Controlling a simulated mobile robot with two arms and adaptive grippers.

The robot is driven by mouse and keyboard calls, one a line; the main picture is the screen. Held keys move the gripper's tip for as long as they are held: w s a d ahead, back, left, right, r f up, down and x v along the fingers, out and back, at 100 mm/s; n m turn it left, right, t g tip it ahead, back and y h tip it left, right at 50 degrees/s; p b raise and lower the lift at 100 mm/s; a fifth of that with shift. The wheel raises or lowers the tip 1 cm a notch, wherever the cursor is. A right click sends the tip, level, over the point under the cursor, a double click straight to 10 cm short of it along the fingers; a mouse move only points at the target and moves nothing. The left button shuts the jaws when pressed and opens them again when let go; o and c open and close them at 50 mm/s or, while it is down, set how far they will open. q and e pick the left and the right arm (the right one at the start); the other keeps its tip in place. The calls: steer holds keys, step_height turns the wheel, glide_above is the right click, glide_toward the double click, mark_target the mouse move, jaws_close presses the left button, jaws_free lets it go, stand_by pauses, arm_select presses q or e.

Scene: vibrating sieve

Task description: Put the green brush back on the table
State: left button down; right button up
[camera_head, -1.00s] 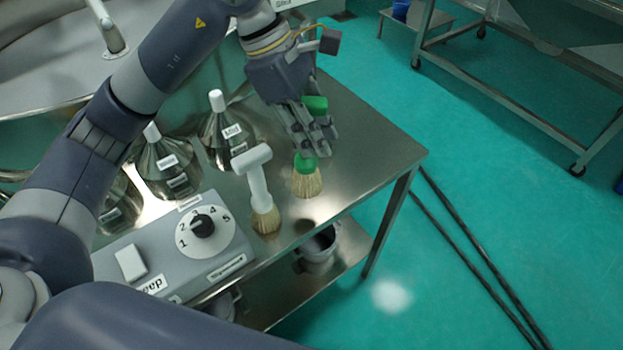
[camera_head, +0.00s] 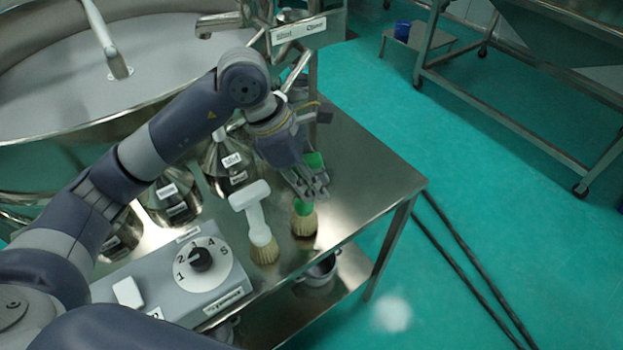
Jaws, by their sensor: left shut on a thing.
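The green brush (camera_head: 304,222) has a green handle and pale bristles. It is upright near the front edge of the steel table (camera_head: 372,172), bristles down. The bristles appear to be at the tabletop, but I cannot tell whether they touch it. My left gripper (camera_head: 310,185) is shut on the green handle, whose top shows above the fingers. A white brush (camera_head: 256,222) stands upright just left of it, apart from it. My right gripper is not in view.
A dial control box (camera_head: 198,262) sits at the table's front left. Several labelled steel cones (camera_head: 222,165) stand behind the brushes. A large round sieve (camera_head: 60,95) is at the back left. The table's right part is clear. A pot (camera_head: 320,270) is on the lower shelf.

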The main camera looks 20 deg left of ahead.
arm_select(q)
steer(key=shift+f, duration=0.3)
steer(key=shift+f, duration=0.2)
steer(key=c, duration=1.4)
jaws_free()
steer(key=shift+r, duration=0.1)
